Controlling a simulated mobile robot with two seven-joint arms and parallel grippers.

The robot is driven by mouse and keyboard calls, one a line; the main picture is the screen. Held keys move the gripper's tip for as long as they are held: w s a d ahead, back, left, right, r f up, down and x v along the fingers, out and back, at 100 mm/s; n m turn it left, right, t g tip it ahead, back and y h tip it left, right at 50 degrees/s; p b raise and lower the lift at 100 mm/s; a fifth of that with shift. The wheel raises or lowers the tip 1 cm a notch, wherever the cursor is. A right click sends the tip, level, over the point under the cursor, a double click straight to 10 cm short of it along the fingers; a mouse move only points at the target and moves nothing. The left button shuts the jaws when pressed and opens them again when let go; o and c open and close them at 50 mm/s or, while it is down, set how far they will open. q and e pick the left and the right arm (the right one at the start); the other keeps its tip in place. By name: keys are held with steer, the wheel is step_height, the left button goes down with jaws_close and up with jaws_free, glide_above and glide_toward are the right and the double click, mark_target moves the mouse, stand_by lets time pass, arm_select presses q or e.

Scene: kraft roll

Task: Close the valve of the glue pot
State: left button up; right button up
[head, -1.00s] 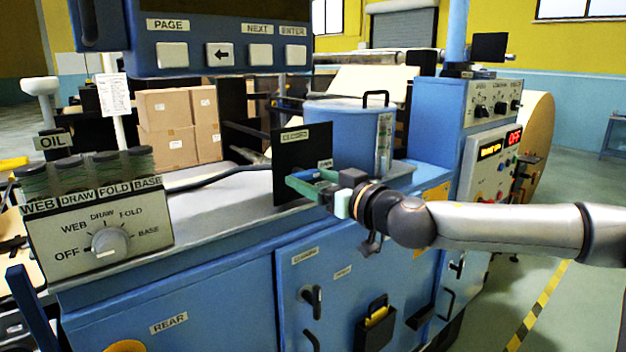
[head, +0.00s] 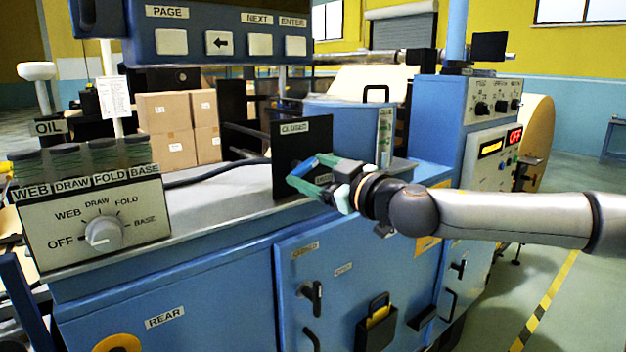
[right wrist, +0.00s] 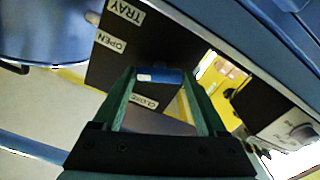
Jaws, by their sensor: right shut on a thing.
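The glue pot (head: 345,125) is a blue drum with a black handle on its lid, on the machine top. A black valve plate (head: 288,152) stands in front of it with a CLOSED label near its top. In the right wrist view the plate (right wrist: 120,72) also shows OPEN and TRAY labels. My right gripper (head: 300,180), with green fingers, is in front of the plate, shut on the blue valve handle (head: 312,162). In the right wrist view the handle (right wrist: 168,76) lies between the fingertips. In the head view the handle slants and is partly hidden. My left gripper is not in view.
A selector box (head: 95,225) with a knob and several jars stands at the left. A blue control cabinet (head: 455,115) stands right of the pot. A dark cable crosses the grey machine top (head: 215,200). Cartons (head: 165,150) are stacked behind.

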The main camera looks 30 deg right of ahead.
steer(key=n+b, duration=0.1)
steer(key=n, duration=0.1)
steer(key=shift+n, duration=0.4)
steer(key=n, duration=0.3)
steer(key=shift+n+b, duration=0.3)
steer(key=n, duration=0.3)
steer(key=shift+n+b, duration=0.4)
steer(key=shift+n, duration=1.7)
steer(key=o, duration=1.3)
steer(key=shift+s, duration=0.1)
